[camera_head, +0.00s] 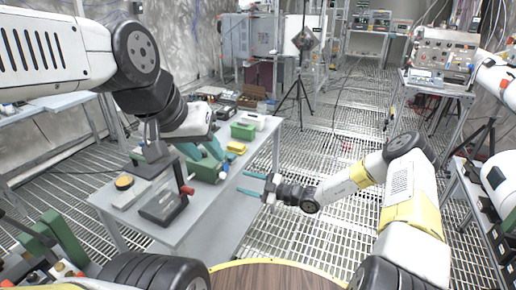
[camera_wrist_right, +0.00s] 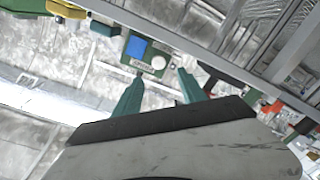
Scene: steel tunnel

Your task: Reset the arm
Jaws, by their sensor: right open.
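My left arm reaches in from the left over the grey workbench (camera_head: 225,185). My left gripper (camera_head: 205,153) has teal fingers that look spread apart, over or beside a green device (camera_head: 203,171); I cannot tell whether they touch it. Nothing shows held between them. My right gripper (camera_head: 245,183) is open and empty at the bench's right edge, its two teal fingers pointing left. In the right wrist view, the open fingers of my right gripper (camera_wrist_right: 160,90) show, with a device with a blue screen (camera_wrist_right: 145,50) beyond them.
A green bin (camera_head: 243,131), a yellow block (camera_head: 236,147) and a black-based device with a red knob (camera_head: 164,203) stand on the bench. A tripod (camera_head: 298,95) stands behind. A control console (camera_head: 443,55) is at the right. The grated floor (camera_head: 330,150) between is largely clear.

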